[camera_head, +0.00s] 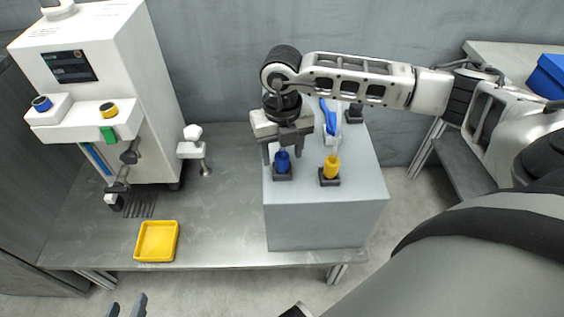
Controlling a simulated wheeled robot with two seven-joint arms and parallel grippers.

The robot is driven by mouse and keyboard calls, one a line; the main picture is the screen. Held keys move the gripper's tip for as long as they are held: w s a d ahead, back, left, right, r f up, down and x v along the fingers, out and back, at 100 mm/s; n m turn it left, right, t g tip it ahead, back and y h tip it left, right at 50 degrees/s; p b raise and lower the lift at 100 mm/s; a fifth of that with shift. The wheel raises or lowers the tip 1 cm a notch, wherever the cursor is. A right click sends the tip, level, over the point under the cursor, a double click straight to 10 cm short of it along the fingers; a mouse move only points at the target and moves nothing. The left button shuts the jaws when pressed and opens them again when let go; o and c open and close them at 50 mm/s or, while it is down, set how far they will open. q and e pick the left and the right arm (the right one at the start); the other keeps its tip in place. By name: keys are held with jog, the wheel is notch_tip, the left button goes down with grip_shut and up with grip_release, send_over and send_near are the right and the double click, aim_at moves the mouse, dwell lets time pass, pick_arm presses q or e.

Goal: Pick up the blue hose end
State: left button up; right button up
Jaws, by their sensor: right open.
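The blue hose end (283,165) stands upright in a small dark holder on top of the grey box (320,230). My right gripper (282,154) points down directly above it, with its jaws open. The fingertips appear to be at either side of the blue end's upper part, but I cannot tell whether they touch it. The gripper body hides whatever is above the blue end. My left gripper (126,306) shows only as two spread fingertips at the bottom edge, open and empty, well away from the blue end.
A yellow hose end (331,167) stands in its own holder just right of the blue one, with a blue-and-white piece (329,122) behind it. A white machine (105,80) stands at left. A yellow tray (157,241) lies on the metal table (215,225), which has clear room around it.

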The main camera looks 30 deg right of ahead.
aim_at(282, 156)
notch_tip(282, 156, down, 3)
jog(key=shift+f, duration=0.15)
jog(key=c, duration=1.1)
jog(key=shift+o, duration=0.2)
